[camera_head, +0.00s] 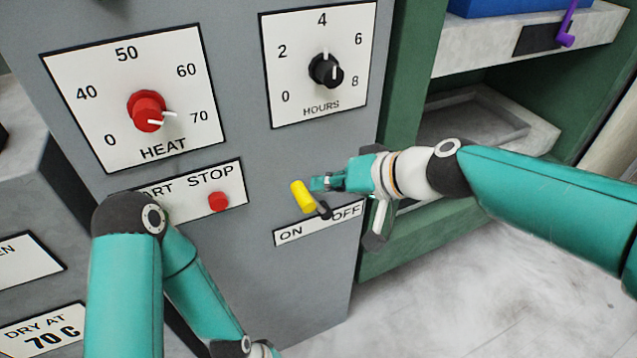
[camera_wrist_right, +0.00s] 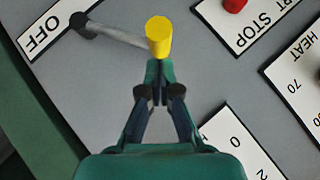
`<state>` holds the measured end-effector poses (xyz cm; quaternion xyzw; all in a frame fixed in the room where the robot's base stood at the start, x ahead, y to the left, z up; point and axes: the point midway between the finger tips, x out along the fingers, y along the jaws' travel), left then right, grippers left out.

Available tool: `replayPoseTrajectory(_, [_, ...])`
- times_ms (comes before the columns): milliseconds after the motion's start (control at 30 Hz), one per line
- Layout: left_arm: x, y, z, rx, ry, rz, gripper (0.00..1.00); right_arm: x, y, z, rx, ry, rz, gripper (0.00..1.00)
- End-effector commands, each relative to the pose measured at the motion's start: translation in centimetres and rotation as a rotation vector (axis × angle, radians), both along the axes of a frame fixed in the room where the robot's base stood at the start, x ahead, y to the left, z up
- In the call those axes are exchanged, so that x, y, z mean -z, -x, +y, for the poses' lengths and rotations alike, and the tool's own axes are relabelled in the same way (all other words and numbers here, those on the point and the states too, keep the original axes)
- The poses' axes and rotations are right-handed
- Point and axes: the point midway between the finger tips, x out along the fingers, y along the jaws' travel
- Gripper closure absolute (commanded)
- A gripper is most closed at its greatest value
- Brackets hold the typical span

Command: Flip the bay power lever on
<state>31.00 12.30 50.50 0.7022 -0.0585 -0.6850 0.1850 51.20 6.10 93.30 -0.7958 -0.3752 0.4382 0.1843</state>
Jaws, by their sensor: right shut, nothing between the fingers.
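The bay power lever has a yellow handle (camera_head: 303,196) on a grey rod with a dark pivot (camera_head: 325,210). It sits above the ON/OFF label (camera_head: 318,222), with the handle up and to the left of the pivot in the head view. My right gripper (camera_head: 318,184) is shut and empty, just right of the handle. In the right wrist view the yellow handle (camera_wrist_right: 159,35) stands right at the closed fingertips (camera_wrist_right: 157,66); I cannot tell whether they touch. My left arm shows at lower left; its gripper is not in view.
The grey panel carries a red HEAT knob (camera_head: 147,110), a black HOURS knob (camera_head: 326,70) and a red STOP button (camera_head: 219,202). Right of it stands a green press frame (camera_head: 412,60) with a grey tray (camera_head: 475,115). Pale floor (camera_head: 470,280) lies open at lower right.

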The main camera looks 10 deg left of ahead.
Motion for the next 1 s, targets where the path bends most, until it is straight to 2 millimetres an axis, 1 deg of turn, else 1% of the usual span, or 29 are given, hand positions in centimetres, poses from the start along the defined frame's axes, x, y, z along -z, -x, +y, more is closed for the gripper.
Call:
replayPoseTrajectory(33, [-0.8,0.0,0.0,0.000,0.000,0.000,0.50,-1.3,-0.4,-0.6,0.007,-0.003,-0.005,1.00])
replayPoseTrajectory(100, [-1.4,0.0,0.0,0.000,0.000,0.000,0.50,-2.5,-0.9,-1.5,0.010,-0.005,-0.010,1.00])
replayPoseTrajectory(167, [-0.9,0.0,0.0,0.000,0.000,-0.001,0.50,-2.9,-0.3,-2.7,0.012,-0.007,-0.013,1.00])
replayPoseTrajectory(300, [-0.9,0.0,0.0,0.000,0.000,0.000,0.50,-4.7,0.7,-5.2,0.013,-0.008,-0.014,1.00])
replayPoseTrajectory(400, [-0.9,0.0,0.0,0.000,0.000,0.000,0.50,-5.7,1.4,-6.7,0.014,-0.007,-0.014,1.00])
replayPoseTrajectory(500, [-0.9,0.0,0.0,0.000,0.000,0.000,0.50,-6.5,1.9,-7.9,0.014,-0.007,-0.014,1.00])
replayPoseTrajectory(700, [-0.9,0.0,0.0,0.000,0.000,0.000,0.50,-7.3,2.4,-9.1,0.012,-0.006,-0.015,1.00])
replayPoseTrajectory(1000, [-0.9,0.0,0.0,0.000,0.000,0.000,0.50,-7.4,2.4,-9.2,0.012,-0.006,-0.013,1.00])
